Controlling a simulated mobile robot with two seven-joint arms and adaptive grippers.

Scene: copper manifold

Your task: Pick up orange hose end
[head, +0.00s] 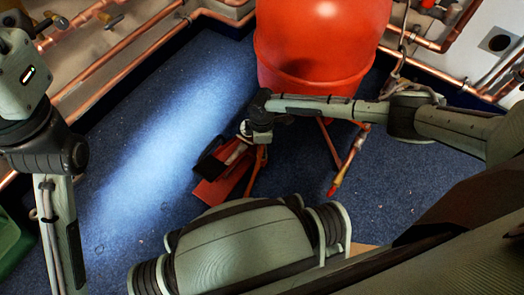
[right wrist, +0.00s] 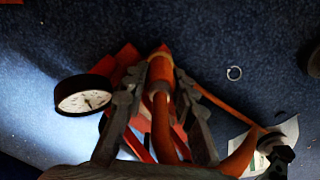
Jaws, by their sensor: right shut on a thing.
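The orange hose (right wrist: 162,125) runs up from the bottom of the right wrist view. Its thicker end (right wrist: 160,70) lies between the two dark fingers of my right gripper (right wrist: 163,80), which is shut on it. In the head view my right gripper (head: 222,158) reaches in from the right, low over the floor and in front of the red tank. The hose end is hard to make out there. My left arm shows at the left edge of the head view, but its gripper is out of the picture.
A large red tank (head: 320,45) stands at the back on legs. A red object (head: 212,190) lies below my right gripper. A round gauge (right wrist: 86,97) and a pale sheet (right wrist: 285,130) show in the wrist view. Copper pipes (head: 130,62) line the walls. The blue floor (head: 150,130) at left is clear.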

